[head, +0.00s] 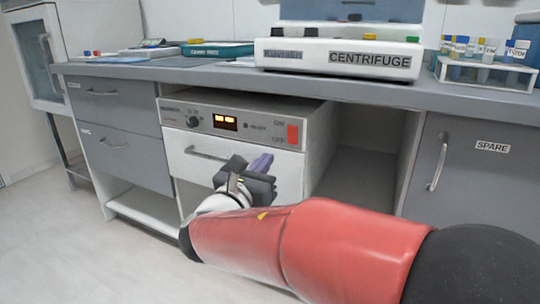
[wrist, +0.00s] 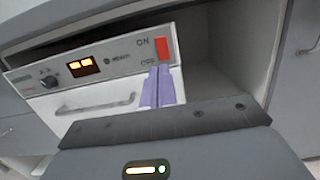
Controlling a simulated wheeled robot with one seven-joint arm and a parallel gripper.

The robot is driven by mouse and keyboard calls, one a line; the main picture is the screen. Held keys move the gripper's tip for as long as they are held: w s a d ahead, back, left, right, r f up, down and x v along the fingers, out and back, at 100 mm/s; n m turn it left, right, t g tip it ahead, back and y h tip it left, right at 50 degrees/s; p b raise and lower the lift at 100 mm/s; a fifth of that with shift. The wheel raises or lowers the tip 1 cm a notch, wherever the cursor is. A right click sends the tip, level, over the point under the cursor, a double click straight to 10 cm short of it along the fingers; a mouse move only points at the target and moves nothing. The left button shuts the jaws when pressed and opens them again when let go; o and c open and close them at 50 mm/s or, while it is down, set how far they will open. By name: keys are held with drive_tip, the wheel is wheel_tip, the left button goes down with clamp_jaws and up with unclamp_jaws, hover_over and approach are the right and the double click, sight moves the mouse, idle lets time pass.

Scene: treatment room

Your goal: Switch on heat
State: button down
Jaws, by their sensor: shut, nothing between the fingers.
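The heater unit (head: 232,129) is a white box under the counter with a grey control panel, a dark knob (head: 193,122), a lit orange display (head: 225,122) and a drawer-like front. A red switch (head: 293,134) is at the panel's right end, beside ON and OFF labels. It also shows in the wrist view (wrist: 162,47). Which way the switch is set, I cannot tell. My gripper (head: 263,161) has purple fingers, shut and empty, in front of the unit below the switch. In the wrist view the fingertips (wrist: 158,71) appear just below the switch, near the OFF label; contact cannot be told.
The front has a bar handle (head: 206,153). An open empty bay is right of the unit. A grey cupboard marked SPARE (head: 470,185) is farther right, grey drawers (head: 120,130) left. A centrifuge (head: 340,56) and a tube rack (head: 486,72) stand on the counter above.

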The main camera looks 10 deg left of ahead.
sight(291, 129)
drive_tip(key=x, duration=1.2)
drive_tip(key=shift+w, duration=0.1)
